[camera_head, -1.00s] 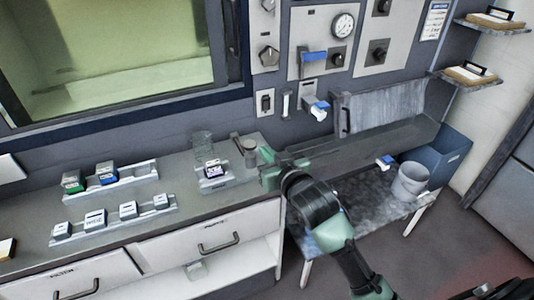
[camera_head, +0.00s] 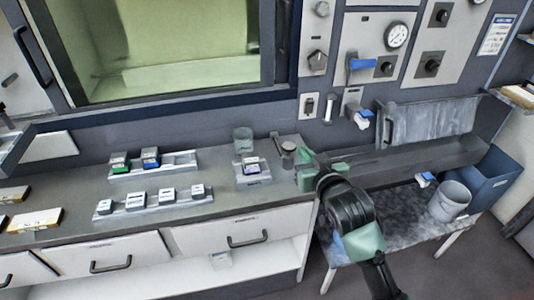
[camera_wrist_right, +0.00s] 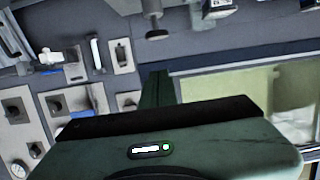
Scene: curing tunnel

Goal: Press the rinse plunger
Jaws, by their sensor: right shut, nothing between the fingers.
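A grey post with a round cap, which looks like the rinse plunger (camera_head: 287,148), stands upright at the right end of the counter. It also shows in the right wrist view, upside down near the top (camera_wrist_right: 154,22). My right gripper (camera_head: 304,168), green, is shut and empty. It is just right of the plunger and slightly nearer to me in the head view; I see no clear contact. In the right wrist view its dark fingers (camera_wrist_right: 160,88) stand below the plunger's cap with a gap in the picture. My left gripper is not in view.
A clear glass (camera_head: 243,140) and a small holder with a labelled block (camera_head: 252,180) stand left of the plunger. Racks of blocks (camera_head: 150,203) lie further left. A wall panel with a gauge (camera_head: 396,36) rises behind. A grey bucket (camera_head: 449,203) stands right.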

